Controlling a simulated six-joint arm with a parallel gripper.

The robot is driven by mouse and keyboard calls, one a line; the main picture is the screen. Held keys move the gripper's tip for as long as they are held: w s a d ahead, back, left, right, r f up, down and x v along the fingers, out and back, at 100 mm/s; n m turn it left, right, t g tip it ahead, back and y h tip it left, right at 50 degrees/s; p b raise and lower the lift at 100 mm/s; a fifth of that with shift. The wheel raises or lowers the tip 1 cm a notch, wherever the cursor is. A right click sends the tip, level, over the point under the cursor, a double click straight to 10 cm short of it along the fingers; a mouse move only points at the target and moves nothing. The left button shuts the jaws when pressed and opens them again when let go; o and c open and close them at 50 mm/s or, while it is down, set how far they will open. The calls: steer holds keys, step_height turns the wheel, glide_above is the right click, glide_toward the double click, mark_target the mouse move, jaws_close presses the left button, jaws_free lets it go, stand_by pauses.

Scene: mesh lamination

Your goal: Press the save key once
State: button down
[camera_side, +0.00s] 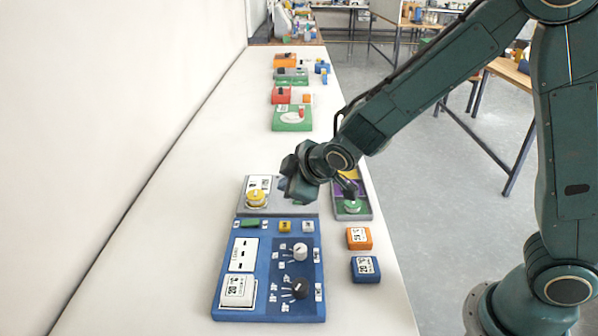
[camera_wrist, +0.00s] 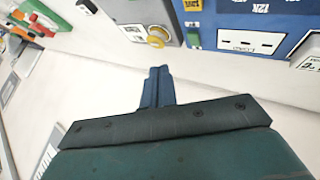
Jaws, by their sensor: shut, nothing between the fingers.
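A blue control panel (camera_side: 270,270) lies on the white bench and shows again at the upper right of the wrist view (camera_wrist: 232,20). It carries a green key (camera_side: 250,223), a yellow key (camera_side: 285,226), a grey key (camera_side: 308,226), a large pale key (camera_side: 239,290), a white knob (camera_side: 299,251) and a black knob (camera_side: 299,288). I cannot read which key is the save key. My gripper (camera_side: 293,180) hangs above the grey plate behind the panel, apart from the keys. Its blue fingers (camera_wrist: 157,75) are together and empty in the wrist view.
A yellow button (camera_side: 257,198) stands on the grey plate, left of my gripper. A unit with a green button (camera_side: 352,207) is to the right. Orange (camera_side: 359,238) and blue (camera_side: 365,269) blocks lie near the bench edge. A white wall bounds the left; the bench's left strip is clear.

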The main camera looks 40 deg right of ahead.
mark_target(289, 227)
steer(key=shift+f, duration=4.2)
steer(key=shift+f, duration=0.9)
stand_by(0.3)
steer(key=shift+r, duration=0.85)
steer(key=shift+r, duration=0.1)
steer(key=shift+r, duration=2.45)
